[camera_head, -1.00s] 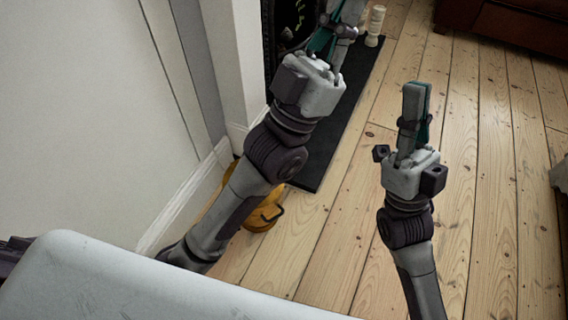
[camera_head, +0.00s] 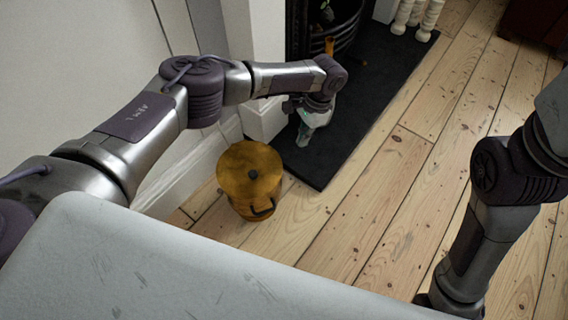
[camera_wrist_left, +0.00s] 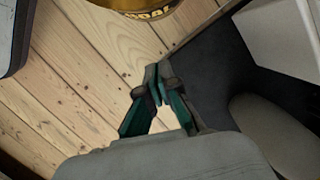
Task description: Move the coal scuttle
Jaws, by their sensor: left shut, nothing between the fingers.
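The coal scuttle looks like a brass-coloured round pot (camera_head: 250,180) with a flat lid, a dark knob and a dark handle at its front. It stands upright on the floorboards beside the skirting. My left gripper (camera_head: 303,140) points down over the dark hearth mat, to the right of the scuttle and apart from it. In the left wrist view its fingertips (camera_wrist_left: 156,78) are together and empty, and the scuttle's gold edge (camera_wrist_left: 150,12) shows at the top. My right arm shows at the right of the head view, but its gripper is out of frame.
A black hearth mat (camera_head: 375,95) lies before a dark fireplace grate (camera_head: 335,30). White turned posts (camera_head: 405,15) stand at its far end. The white wall and skirting (camera_head: 190,170) run close behind the scuttle. Floorboards at centre and right are clear.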

